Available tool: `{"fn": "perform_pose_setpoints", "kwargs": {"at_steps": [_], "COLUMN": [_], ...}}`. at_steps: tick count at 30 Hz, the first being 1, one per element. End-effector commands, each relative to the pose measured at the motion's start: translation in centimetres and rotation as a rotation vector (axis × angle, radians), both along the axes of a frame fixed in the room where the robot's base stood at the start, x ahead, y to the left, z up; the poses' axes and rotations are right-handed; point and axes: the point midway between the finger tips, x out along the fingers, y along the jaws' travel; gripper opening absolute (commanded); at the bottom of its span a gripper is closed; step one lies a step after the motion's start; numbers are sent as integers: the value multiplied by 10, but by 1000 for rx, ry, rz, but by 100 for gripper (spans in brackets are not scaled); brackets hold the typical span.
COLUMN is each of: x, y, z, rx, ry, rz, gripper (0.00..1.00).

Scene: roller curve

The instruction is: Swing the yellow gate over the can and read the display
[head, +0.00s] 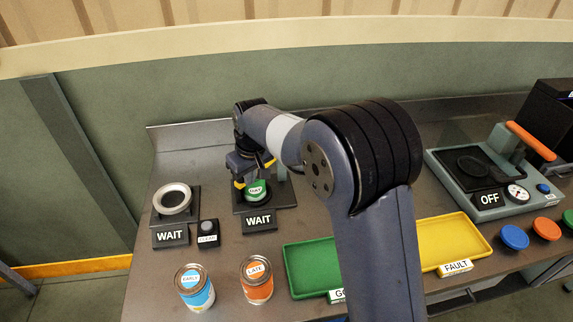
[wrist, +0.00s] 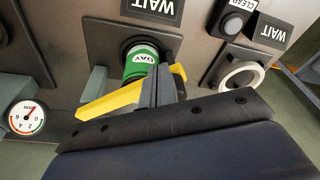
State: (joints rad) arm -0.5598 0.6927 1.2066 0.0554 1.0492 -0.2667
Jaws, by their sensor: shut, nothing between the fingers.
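The green can (head: 257,192), labelled DAY, stands on the dark middle station. It also shows in the wrist view (wrist: 138,66). The yellow gate (wrist: 108,101) shows on both sides of my fingers in the wrist view; part of it is hidden behind them. In the head view, yellow parts (head: 268,163) show beside my gripper. I cannot tell whether the gate is fully over the can. My gripper (wrist: 161,82) is shut and empty, close to the gate and can. It also shows in the head view (head: 246,173). The display (head: 258,220) reads WAIT.
A ring-topped station (head: 173,199) with another WAIT sign (head: 171,235) and a CLEAR button (head: 208,227) stands left. EARLY (head: 194,289) and LATE (head: 257,281) cans stand in front. Green (head: 311,267) and yellow (head: 462,237) trays lie right. A press-like machine reads OFF (head: 489,198).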

Motion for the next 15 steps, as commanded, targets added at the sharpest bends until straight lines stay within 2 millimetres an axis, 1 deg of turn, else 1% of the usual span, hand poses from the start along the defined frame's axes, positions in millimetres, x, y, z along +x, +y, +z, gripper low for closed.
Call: {"fn": "perform_pose_setpoints", "kwargs": {"at_steps": [9, 15], "x": [0, 4], "y": [1, 9], "z": [0, 1], "rx": [0, 0], "ry": [0, 0], "rz": [0, 1], "gripper": [0, 0]}}
